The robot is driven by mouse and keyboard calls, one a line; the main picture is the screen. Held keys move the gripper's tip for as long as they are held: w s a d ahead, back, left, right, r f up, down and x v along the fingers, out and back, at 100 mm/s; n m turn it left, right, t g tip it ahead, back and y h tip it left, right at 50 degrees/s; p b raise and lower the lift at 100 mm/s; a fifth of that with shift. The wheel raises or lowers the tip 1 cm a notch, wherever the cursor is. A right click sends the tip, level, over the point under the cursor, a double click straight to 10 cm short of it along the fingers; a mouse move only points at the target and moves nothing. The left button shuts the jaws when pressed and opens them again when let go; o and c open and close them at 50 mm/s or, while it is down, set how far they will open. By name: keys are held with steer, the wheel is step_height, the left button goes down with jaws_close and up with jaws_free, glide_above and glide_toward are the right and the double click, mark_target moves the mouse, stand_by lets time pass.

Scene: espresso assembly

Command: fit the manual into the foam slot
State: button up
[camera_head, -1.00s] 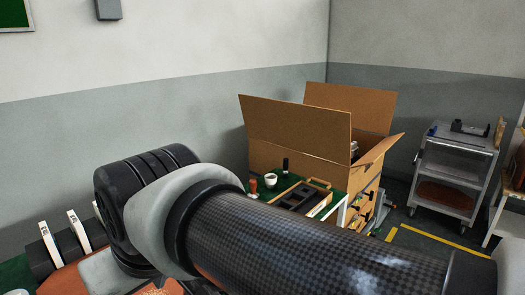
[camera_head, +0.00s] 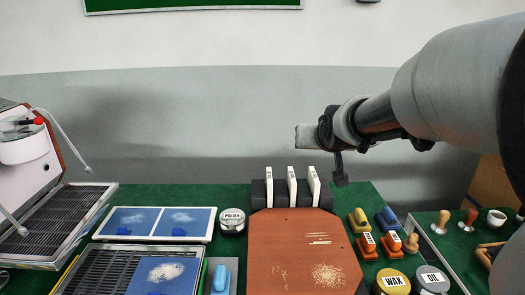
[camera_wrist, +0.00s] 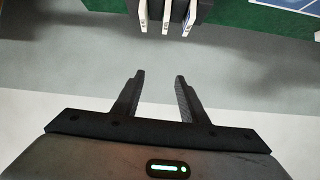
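No thing that I can clearly identify as the manual shows. Three thin white upright pieces (camera_head: 291,187) stand side by side in a black block (camera_head: 259,194) behind a brown mat; I cannot tell whether one is the manual or whether the block is the foam. They also show at the top of the wrist view (camera_wrist: 166,15). My gripper (camera_wrist: 160,75) is open and empty, its two dark fingers apart from everything. In the head view my arm reaches in from the right, above and behind the block.
The brown mat (camera_head: 290,245) carries pale crumbs and marks. A polish tin (camera_head: 232,222), blue-panelled trays (camera_head: 155,236) and dark grates (camera_head: 62,222) lie left. Stamps (camera_head: 367,245), a wax tin (camera_head: 393,283) and an oil tin (camera_head: 431,280) stand right. The wall is behind.

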steer(key=w+f+t+b, duration=0.6)
steer(key=w+f+b, duration=0.4)
steer(key=w+f, duration=1.1)
steer(key=b, duration=0.2)
glide_toward(292, 175)
steer(key=w, duration=0.2)
steer(key=shift+w+f+n, duration=0.25)
steer(key=shift+w+n, duration=0.05)
steer(key=shift+w+f, duration=0.1)
steer(key=shift+w, duration=0.25)
steer(key=shift+w+b, duration=0.7)
steer(key=shift+w, duration=2.75)
jaws_close()
